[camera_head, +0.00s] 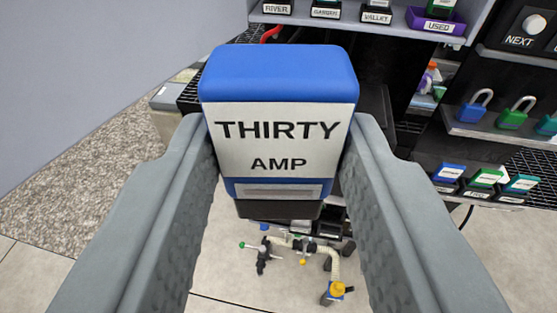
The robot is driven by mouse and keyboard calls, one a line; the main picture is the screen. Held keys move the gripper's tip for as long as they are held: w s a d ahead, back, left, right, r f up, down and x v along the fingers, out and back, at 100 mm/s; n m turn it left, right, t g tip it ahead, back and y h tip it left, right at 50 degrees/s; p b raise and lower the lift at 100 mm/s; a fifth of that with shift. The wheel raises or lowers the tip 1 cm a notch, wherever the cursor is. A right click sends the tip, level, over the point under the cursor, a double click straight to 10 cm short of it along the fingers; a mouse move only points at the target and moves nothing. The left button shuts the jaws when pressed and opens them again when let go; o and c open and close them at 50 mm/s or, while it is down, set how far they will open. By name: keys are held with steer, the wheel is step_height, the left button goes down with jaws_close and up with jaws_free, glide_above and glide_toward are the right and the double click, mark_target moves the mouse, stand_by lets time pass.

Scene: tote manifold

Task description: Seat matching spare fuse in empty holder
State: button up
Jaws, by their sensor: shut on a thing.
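A blue fuse (278,75) with a white label reading "THIRTY AMP" is held upright between the two grey fingers of my gripper (280,150), close to the camera. The fingers are shut on its sides. Its lower end is dark. At the right, a row of small fuses (483,178) in blue, green and teal stands in labelled black holders. At the top, a shelf (400,27) carries labels RIVER, GARDEN and VALLEY, and a purple holder (437,21) marked USED. An empty holder cannot be made out; the fuse hides part of the scene.
Blue, green and teal padlocks (512,115) sit on a shelf at the right. A panel with a white NEXT button (533,24) is above them. Pipework with valves (305,250) is low in the middle. A grey wall (110,70) fills the left.

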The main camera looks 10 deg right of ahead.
steer(key=s+a, duration=0.2)
steer(key=s, duration=0.5)
steer(key=shift+s+a, duration=0.2)
stand_by(0.5)
steer(key=shift+r, duration=0.15)
step_height(320, 180, up, 12)
stand_by(1.6)
steer(key=shift+w+d, duration=0.1)
stand_by(1.4)
